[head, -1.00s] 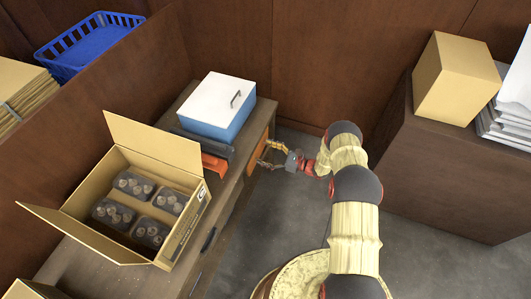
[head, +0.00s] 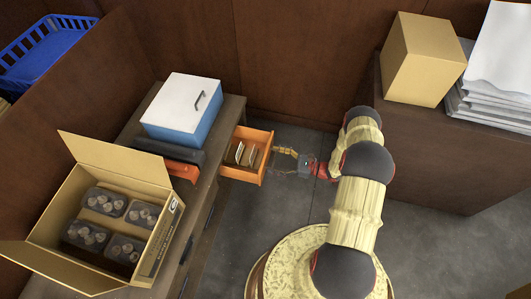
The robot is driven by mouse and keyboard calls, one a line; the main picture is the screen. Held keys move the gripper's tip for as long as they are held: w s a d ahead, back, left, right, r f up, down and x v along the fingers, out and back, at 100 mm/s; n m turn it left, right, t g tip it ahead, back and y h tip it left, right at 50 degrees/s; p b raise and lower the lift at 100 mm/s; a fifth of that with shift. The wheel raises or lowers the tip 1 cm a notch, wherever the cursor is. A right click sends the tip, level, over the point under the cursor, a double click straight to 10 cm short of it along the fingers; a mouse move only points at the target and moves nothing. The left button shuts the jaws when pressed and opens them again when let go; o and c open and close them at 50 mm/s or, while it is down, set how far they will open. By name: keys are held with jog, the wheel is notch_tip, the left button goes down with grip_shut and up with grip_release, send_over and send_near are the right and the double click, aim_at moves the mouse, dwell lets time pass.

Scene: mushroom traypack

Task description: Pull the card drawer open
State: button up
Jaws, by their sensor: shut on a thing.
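The card drawer (head: 236,175) is an orange-brown drawer that stands out from the right side of the wooden counter, below the blue and white box. Several upright tan cards show inside it. My gripper (head: 276,151) is at the drawer's outer right end and is shut on it there. The handle itself is too small and covered by the fingers to make out. My arm reaches in from the right.
A blue box with a white lid (head: 181,101), a dark case (head: 163,147) and an open carton (head: 158,245) of mushroom trays stand on the counter (head: 226,120). A closed carton (head: 420,60) and paper stacks (head: 497,55) sit on the right cabinet. Grey floor lies between.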

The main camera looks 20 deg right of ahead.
jog(key=v, duration=0.6)
jog(key=shift+d+b, duration=0.25)
jog(key=shift+b, duration=0.2)
jog(key=shift+s, duration=0.1)
jog(key=o, duration=1.6)
jog(key=shift+d, duration=0.1)
jog(key=v, duration=1.2)
